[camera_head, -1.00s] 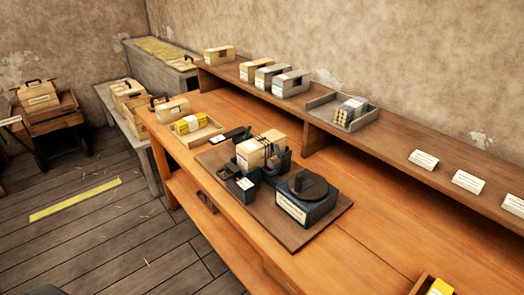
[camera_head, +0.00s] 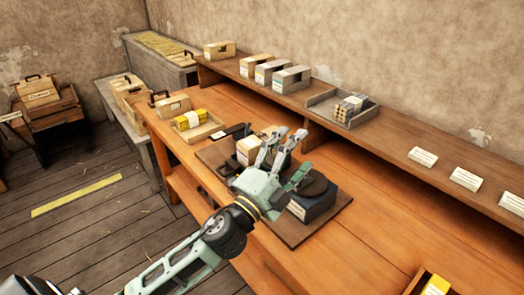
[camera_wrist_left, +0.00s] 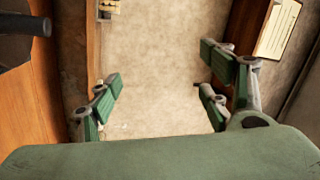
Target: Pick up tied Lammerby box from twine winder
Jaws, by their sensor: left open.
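The tan box (camera_head: 246,151) sits on the twine winder, a dark machine (camera_head: 313,205) with a round top on a brown board. I cannot tell how far the fingers are from the box. In the left wrist view the open fingers (camera_wrist_left: 162,92) have nothing between them but the wall behind. My right gripper is not in view.
A tray (camera_head: 217,131) with a yellow bundle stands left of the winder. The raised back shelf (camera_head: 395,140) holds several boxes, a grey tray (camera_head: 369,117) and white cards (camera_head: 466,180).

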